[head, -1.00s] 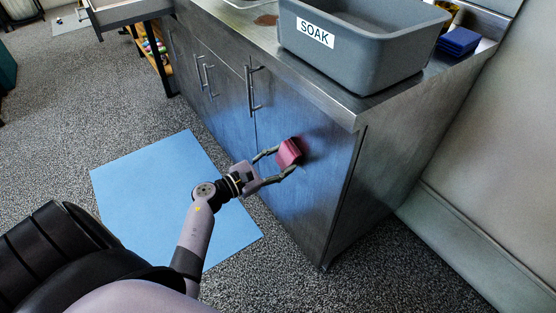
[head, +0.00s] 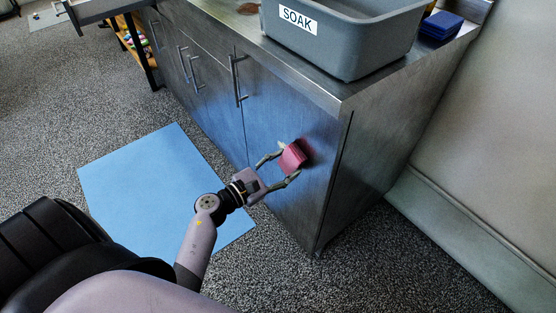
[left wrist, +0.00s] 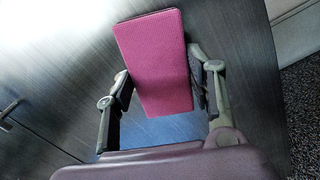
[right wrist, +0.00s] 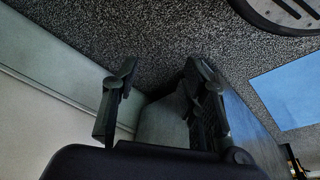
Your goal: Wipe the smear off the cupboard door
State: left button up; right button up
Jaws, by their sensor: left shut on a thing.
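My left gripper (head: 287,164) is shut on a pink-red sponge-like block (head: 293,157) and holds it at the right-hand cupboard door (head: 275,120). In the left wrist view the block (left wrist: 158,60) sits between both fingers, its far end at the grey door surface. Whether it presses on the door is hard to tell. A faint dark patch shows on the door by the block's upper right edge; I cannot tell if it is the smear. My right gripper (right wrist: 155,95) is open and empty in the right wrist view, and not in the head view.
A grey tub labelled SOAK (head: 345,35) stands on the metal counter (head: 345,88), with blue folded cloths or sponges (head: 441,25) to its right. A brown patch (head: 248,8) marks the counter. A blue mat (head: 150,180) lies on the speckled floor. A wall is at right.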

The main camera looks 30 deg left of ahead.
pick_arm(q)
jog(key=shift+d, duration=0.2)
pick_arm(e)
jog(key=shift+s+f, duration=0.1)
jog(key=shift+f, duration=0.05)
